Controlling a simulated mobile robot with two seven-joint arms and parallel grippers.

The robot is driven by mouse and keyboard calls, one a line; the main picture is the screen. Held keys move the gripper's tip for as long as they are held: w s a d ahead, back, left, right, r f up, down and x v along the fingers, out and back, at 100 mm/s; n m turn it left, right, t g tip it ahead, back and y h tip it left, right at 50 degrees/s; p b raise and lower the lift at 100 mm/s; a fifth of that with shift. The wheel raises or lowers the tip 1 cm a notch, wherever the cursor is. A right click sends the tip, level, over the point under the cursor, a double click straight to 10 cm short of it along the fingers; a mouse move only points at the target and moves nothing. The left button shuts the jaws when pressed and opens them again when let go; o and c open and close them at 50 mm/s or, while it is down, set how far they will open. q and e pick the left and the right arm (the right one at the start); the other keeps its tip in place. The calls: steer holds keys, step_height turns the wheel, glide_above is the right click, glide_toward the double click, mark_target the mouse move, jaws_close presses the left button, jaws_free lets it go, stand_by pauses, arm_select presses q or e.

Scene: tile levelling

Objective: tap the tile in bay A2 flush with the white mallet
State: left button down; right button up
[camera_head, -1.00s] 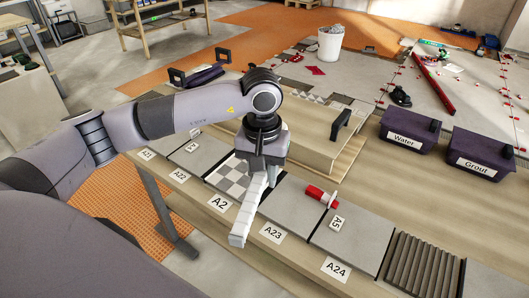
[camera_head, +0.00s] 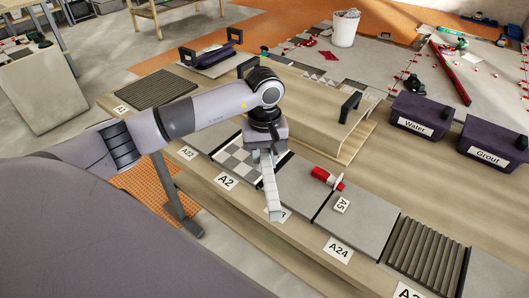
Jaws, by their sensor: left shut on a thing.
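The checkered tile (camera_head: 237,157) lies in the bay labelled A2 (camera_head: 226,181) on the long wooden bench. Whether it stands proud of its neighbours is too small to tell. My left gripper (camera_head: 266,154) is over the right side of this bay. It is shut on a long white thing, seemingly the white mallet (camera_head: 269,188), whose lower end hangs down and right, in front of the A23 label. The mallet's grip is partly hidden by the gripper. I cannot tell whether it touches anything. My right gripper is not in view.
A wooden box with a black handle (camera_head: 348,107) stands just behind the bays. Purple Water (camera_head: 419,117) and Grout (camera_head: 492,147) bins stand at the right. A ribbed tile (camera_head: 425,251) lies at the right.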

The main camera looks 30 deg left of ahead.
mark_target(265, 151)
arm_select(q)
steer(key=shift+f, duration=0.65)
step_height(265, 151, up, 5)
steer(key=p, duration=0.2)
steer(key=shift+p, duration=0.4)
steer(key=shift+f, duration=0.1)
